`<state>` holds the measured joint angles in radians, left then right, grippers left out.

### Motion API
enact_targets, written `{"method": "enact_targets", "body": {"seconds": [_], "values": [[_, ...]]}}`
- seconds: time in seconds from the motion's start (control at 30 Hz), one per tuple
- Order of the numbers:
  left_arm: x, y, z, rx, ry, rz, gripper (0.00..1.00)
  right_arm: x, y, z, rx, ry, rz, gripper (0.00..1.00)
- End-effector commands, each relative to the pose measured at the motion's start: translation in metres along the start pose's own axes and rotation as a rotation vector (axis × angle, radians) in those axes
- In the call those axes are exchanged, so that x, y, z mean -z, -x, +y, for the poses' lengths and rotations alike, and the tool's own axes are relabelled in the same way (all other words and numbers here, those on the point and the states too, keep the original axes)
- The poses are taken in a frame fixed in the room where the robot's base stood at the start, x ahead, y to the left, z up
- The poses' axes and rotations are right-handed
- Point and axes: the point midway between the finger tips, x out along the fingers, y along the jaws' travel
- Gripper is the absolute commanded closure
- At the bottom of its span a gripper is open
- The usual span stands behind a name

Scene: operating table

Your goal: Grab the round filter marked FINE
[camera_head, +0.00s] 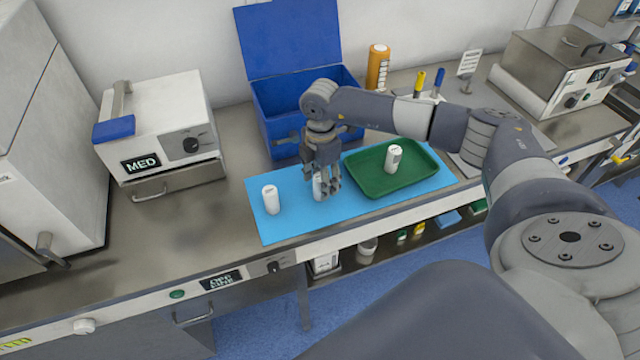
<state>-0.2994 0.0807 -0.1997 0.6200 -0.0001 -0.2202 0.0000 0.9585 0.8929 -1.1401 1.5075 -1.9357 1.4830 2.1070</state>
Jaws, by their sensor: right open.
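Three small white cylinders show in the head view, and I cannot read FINE on any of them. One white cylinder (270,200) stands on the blue mat at the left. A second white cylinder (317,188) stands on the mat at my right gripper. A third white cylinder (394,159) stands in the green tray (425,165). My right gripper (325,188) points down over the middle cylinder with its fingers open around or just beside it. The fingers partly hide this cylinder, and I cannot tell whether they touch it. My left gripper is out of view.
The blue mat (257,228) lies at the counter's front edge. Behind it stands an open blue box (275,120). A white device marked MED (160,125) stands at the left, and an orange bottle (377,67) at the back. The counter between MED and the mat is clear.

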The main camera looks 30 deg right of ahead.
Motion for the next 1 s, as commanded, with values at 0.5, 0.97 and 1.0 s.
{"method": "enact_targets", "body": {"seconds": [0.5, 0.97, 1.0], "values": [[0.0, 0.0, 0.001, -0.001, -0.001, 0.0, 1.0, 0.0, 0.001, 0.0, 0.0, 0.0, 0.0, 0.96], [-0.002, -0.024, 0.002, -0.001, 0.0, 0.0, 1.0, 0.0, 0.031, 0.002, -0.007, 0.002, 0.0, 0.96], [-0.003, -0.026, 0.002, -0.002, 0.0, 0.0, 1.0, 0.001, 0.034, -0.004, -0.002, 0.003, -0.001, 0.96]]}}
